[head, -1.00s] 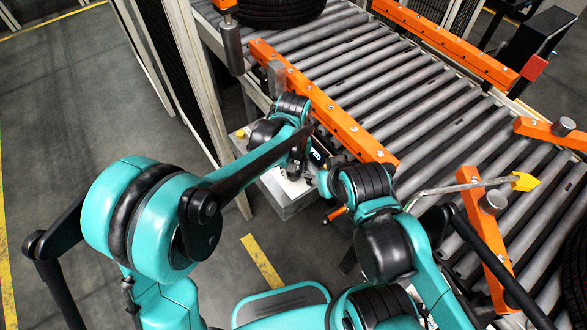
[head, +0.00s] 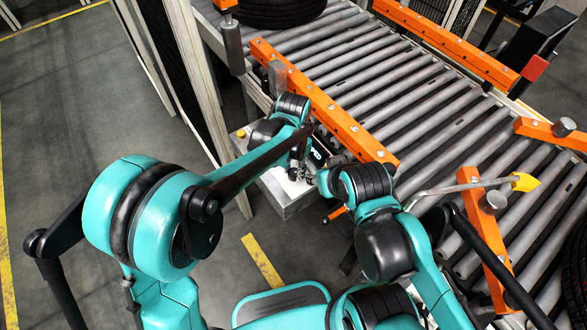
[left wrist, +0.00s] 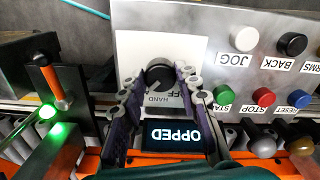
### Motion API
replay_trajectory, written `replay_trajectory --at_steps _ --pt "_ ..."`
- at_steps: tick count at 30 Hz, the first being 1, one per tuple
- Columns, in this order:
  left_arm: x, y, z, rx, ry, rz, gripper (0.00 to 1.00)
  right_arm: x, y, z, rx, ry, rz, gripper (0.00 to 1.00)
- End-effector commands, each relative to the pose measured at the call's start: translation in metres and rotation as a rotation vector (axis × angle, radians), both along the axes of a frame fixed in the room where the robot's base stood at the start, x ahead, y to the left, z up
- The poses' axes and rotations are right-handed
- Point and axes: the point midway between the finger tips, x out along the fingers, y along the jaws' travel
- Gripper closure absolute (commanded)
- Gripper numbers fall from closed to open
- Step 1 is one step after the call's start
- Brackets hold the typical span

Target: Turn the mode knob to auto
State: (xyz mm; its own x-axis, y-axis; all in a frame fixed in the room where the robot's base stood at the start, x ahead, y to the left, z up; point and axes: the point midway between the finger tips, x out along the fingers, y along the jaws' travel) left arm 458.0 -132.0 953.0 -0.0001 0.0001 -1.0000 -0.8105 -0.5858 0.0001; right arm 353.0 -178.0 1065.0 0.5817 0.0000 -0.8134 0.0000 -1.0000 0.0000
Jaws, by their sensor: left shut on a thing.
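The mode knob (left wrist: 158,74) is a round black knob on a white plate (left wrist: 128,45) on the grey control panel, in the left wrist view. Upside-down labels beside it read OFF and HAND; AUTO is not visible, and I cannot tell where the knob points. My left gripper (left wrist: 155,84) has its two fingers on either side of the knob and is shut on it. In the head view, the left gripper (head: 297,172) is over the panel box (head: 285,198), and the knob is hidden.
A display (left wrist: 180,135) below the knob reads "OPPED", partly covered. The roller conveyor (head: 400,110) with orange rails (head: 320,100) lies beyond. A lit green lamp (left wrist: 57,133) is at left.

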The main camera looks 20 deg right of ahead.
Motion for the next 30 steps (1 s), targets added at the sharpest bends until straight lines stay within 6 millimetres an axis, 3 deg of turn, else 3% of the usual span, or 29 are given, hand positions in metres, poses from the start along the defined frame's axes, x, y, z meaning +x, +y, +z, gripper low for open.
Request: replay_trajectory --at_steps 23,24,25,30 --pt "0.0002 0.0 0.0 0.0 0.0 -0.096 0.97 0.0 0.0 0.0001 0.0 0.0 0.0 0.6" --pt "0.0002 0.0 0.0 0.0 0.0 -0.096 0.58 0.0 0.0 0.0001 0.0 0.0 0.0 0.6" --pt "0.0002 0.0 0.0 0.0 0.0 -0.096 0.5 0.0 0.0 0.0001 0.0 0.0 0.0 0.6" --pt "0.0002 0.0 0.0 0.0 0.0 -0.096 0.47 0.0 0.0 0.0001 0.0 0.0 0.0 0.6"
